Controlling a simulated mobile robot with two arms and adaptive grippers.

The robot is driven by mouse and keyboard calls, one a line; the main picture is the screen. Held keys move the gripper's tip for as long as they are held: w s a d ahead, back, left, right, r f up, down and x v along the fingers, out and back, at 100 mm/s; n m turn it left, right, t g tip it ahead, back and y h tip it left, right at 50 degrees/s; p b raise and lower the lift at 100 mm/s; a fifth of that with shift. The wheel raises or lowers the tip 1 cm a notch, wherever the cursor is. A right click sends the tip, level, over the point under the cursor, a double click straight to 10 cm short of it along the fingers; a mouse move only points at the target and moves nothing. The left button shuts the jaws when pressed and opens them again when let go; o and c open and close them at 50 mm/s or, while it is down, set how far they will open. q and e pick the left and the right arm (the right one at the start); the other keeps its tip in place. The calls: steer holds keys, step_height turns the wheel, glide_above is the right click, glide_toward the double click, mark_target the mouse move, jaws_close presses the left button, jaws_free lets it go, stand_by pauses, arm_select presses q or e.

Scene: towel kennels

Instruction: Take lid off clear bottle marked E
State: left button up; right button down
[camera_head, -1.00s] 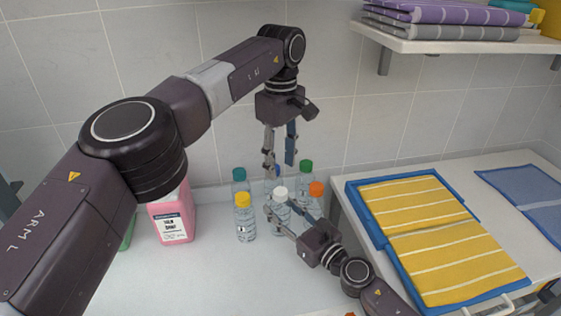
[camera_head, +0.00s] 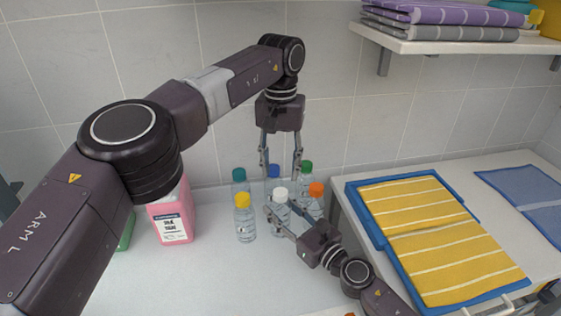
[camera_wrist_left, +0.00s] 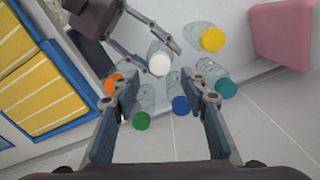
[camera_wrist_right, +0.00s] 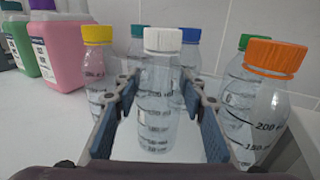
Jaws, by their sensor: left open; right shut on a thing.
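A clear bottle (camera_wrist_right: 157,120) with a white lid (camera_wrist_right: 163,40) stands upright among several similar bottles. My right gripper (camera_wrist_right: 157,98) is shut on its body below the lid. I cannot read a letter on it. In the head view its white lid (camera_head: 280,194) shows just above the right gripper (camera_head: 279,210). My left gripper (camera_head: 280,178) is open, pointing down, with its fingers spread above the bottles. In the left wrist view the white lid (camera_wrist_left: 159,64) lies just ahead of the left gripper (camera_wrist_left: 158,92), which holds nothing.
Bottles with yellow (camera_head: 242,200), teal (camera_head: 239,175), blue (camera_head: 273,171), green (camera_head: 306,167) and orange (camera_head: 316,189) lids crowd around. A pink jug (camera_head: 173,218) stands left. A blue tray (camera_head: 366,222) with yellow towels is at right. The front-left counter (camera_head: 200,285) is clear.

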mark_target(280, 191)
arm_select(q)
step_height(280, 191, down, 6)
steer(key=shift+f, duration=0.25)
